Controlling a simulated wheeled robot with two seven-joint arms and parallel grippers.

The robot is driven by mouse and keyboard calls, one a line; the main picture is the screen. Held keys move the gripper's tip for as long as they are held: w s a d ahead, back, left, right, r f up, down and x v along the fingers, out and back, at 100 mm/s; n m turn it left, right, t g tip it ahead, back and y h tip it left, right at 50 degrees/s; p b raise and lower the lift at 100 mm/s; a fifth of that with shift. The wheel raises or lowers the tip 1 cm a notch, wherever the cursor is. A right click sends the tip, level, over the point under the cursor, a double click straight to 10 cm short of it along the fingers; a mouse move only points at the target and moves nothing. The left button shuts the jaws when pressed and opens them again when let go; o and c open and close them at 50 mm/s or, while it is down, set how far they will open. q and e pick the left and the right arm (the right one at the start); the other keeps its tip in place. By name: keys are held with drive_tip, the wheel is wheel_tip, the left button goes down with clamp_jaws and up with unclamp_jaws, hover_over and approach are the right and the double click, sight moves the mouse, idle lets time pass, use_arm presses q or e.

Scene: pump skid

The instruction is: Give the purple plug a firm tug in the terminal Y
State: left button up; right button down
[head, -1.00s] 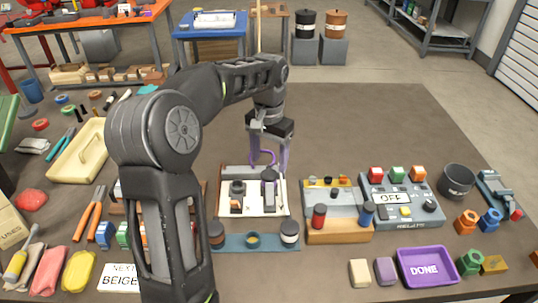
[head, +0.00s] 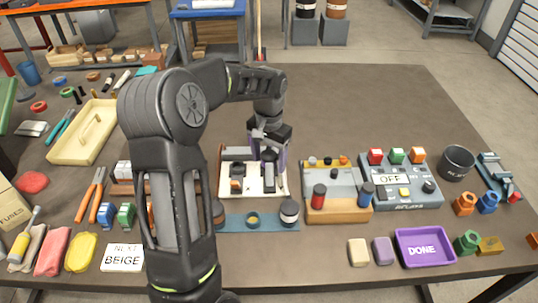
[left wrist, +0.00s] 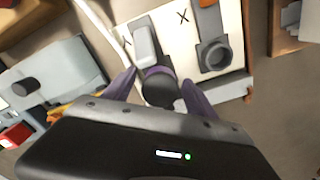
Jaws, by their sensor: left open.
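The white terminal board (head: 282,189) lies mid-table in the head view, with grey and dark blocks on it. In the left wrist view its surface (left wrist: 226,15) shows a letter X; another mark is partly covered, so I cannot read it as Y. A dark round plug with a purple band (left wrist: 159,88) sits at the end of a light grey terminal block (left wrist: 143,42). My left gripper (head: 268,165) is low over the board. Its purple fingers (left wrist: 160,92) are open, one on each side of the plug; I cannot tell whether they touch it. My right gripper is out of view.
A switch box reading OFF (head: 402,190) and a wooden-based block with red and blue knobs (head: 338,210) stand to the right. A blue strip with jars (head: 235,222) lies in front. A purple DONE tray (head: 425,262) is front right. The back of the table is clear.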

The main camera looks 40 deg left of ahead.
use_arm(q)
clamp_jaws()
idle(1.2)
